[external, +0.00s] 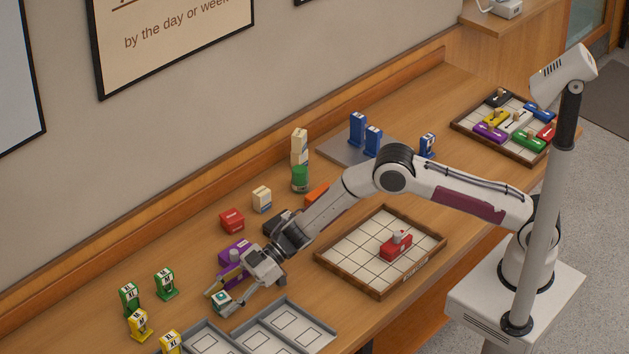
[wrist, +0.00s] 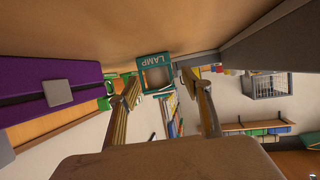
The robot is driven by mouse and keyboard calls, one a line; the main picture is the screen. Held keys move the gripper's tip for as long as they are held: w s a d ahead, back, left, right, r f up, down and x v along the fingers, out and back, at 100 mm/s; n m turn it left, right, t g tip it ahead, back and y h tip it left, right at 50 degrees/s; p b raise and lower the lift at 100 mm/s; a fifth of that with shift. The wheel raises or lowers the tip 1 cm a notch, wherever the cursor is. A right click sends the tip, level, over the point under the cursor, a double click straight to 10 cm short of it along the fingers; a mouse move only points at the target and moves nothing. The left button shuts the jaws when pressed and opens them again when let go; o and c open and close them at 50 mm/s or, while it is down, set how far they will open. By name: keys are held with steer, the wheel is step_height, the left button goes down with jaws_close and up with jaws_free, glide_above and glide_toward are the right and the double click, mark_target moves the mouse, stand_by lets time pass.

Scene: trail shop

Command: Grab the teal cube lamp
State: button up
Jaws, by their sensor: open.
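The teal cube lamp (external: 222,299) sits on the wooden counter at the lower left, just left of a grey tray. In the wrist view the lamp (wrist: 154,61) shows its teal frame and the word LAMP. My gripper (external: 223,297) is low over the counter with its fingers spread, and the lamp is at the fingertips. In the wrist view my gripper (wrist: 160,86) has a finger on each side of the lamp's line, with a gap between them. I cannot tell whether either finger touches the lamp.
A purple block (external: 236,250) with a grey knob is close beside my gripper; it also shows in the wrist view (wrist: 48,90). The grey compartment tray (external: 318,322) is close on the right. Green tags (external: 165,284) and yellow tags (external: 139,325) stand to the left. A framed grid board (external: 345,238) lies farther right.

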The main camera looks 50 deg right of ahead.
mark_target(221, 295)
steer(key=c, duration=1.2)
steer(key=shift+c, duration=0.4)
steer(key=shift+r, duration=0.2)
steer(key=shift+r, duration=4.85)
